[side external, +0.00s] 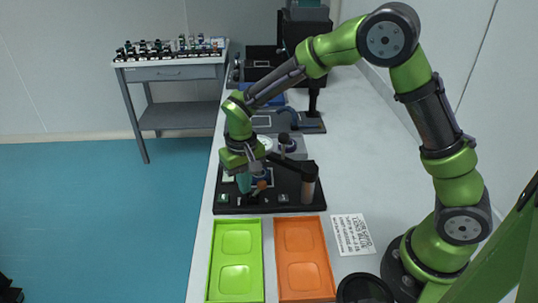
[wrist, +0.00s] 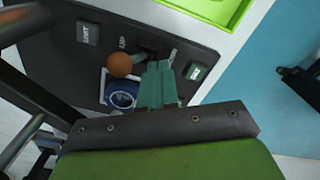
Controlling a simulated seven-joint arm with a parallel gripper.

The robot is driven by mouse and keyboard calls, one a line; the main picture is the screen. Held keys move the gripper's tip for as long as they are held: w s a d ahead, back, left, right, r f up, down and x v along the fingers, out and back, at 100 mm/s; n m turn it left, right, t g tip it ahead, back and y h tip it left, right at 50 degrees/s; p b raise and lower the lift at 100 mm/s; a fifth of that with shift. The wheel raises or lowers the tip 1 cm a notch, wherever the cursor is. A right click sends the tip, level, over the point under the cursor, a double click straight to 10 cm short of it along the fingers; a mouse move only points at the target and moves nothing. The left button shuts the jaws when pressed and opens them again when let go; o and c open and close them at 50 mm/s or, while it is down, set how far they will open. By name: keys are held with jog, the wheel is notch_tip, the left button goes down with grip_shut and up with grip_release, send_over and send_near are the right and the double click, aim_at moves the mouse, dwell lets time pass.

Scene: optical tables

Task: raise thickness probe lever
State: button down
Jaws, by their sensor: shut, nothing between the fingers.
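The thickness probe is a black-based device (side external: 225,205) on the white bench. Its lever ends in an orange-brown ball knob (side external: 262,185), which also shows in the wrist view (wrist: 120,65) near an "UP" mark. My gripper (side external: 244,190) is low over the left part of the base, just left of the knob. In the wrist view its teal fingers (wrist: 157,68) are together and empty, right beside the knob with a small gap. The fingers hide part of the lever area. A blue-rimmed round part (wrist: 121,95) sits below the knob.
A green tray (side external: 214,262) and an orange tray (side external: 281,262) lie in front of the base, with a printed card (side external: 352,234) to their right. A brown-topped post (side external: 308,188) stands on the base's right. Labelled buttons (wrist: 87,33) flank the lever. More equipment stands behind.

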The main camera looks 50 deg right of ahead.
notch_tip(320, 180, up, 7)
jog(key=a, duration=0.1)
jog(key=shift+w, duration=0.4)
dwell(0.3)
jog(key=s+d+r+t, duration=0.2)
jog(key=s+r, duration=0.2)
jog(key=s, duration=0.2)
jog(key=s+d+r+t+y, duration=0.1)
jog(key=s+d+r+t, duration=0.1)
jog(key=s, duration=0.5)
jog(key=s+d+r+m+t+y, duration=0.1)
jog(key=s+d+r+t, duration=0.2)
jog(key=s+r, duration=0.2)
jog(key=shift+s+d+r, duration=0.35)
jog(key=shift+s+r, duration=0.05)
jog(key=shift+s, duration=0.4)
